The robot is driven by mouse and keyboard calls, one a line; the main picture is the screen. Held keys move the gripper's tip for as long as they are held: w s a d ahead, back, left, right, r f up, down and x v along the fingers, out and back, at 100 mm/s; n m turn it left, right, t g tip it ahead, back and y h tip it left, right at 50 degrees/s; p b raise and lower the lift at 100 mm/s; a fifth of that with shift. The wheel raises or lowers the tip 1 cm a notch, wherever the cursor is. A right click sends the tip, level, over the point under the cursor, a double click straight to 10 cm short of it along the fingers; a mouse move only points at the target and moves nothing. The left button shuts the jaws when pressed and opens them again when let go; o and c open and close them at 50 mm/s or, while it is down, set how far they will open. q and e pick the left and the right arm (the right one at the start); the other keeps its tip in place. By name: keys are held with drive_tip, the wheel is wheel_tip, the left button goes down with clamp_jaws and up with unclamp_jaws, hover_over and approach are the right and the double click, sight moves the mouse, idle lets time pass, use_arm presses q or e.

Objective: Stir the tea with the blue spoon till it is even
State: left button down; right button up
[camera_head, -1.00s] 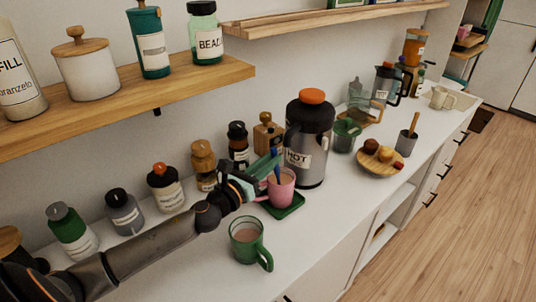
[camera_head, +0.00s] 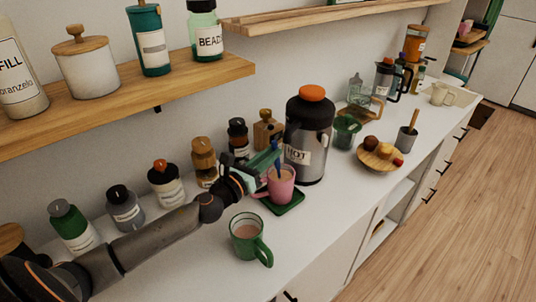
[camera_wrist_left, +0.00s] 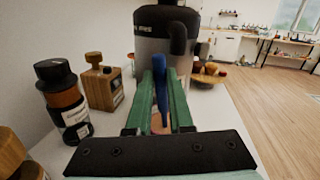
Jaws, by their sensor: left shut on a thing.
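The pink mug (camera_head: 283,189) of tea stands on a dark green square coaster (camera_head: 290,208) on the white counter. The blue spoon (camera_head: 277,160) stands in the mug with its handle up; its lower end is hidden in the mug. My left gripper (camera_head: 272,157) is shut on the spoon handle, just above the mug's left rim. In the left wrist view the green fingers (camera_wrist_left: 163,105) close around the blue spoon (camera_wrist_left: 160,85), and the mug is mostly hidden below. My right gripper is in neither view.
A green mug (camera_head: 247,238) with a brown drink stands in front. A large HOT flask (camera_head: 308,140) stands close behind the pink mug. Several bottles line the wall behind my left arm. A wooden plate (camera_head: 379,158) of food and a grey cup (camera_head: 406,140) stand to the right.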

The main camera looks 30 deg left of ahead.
use_arm(q)
wheel_tip(320, 180, up, 8)
drive_tip(key=p, duration=0.7)
drive_tip(key=shift+f+p, duration=0.15)
drive_tip(key=shift+p, duration=0.15)
idle(0.5)
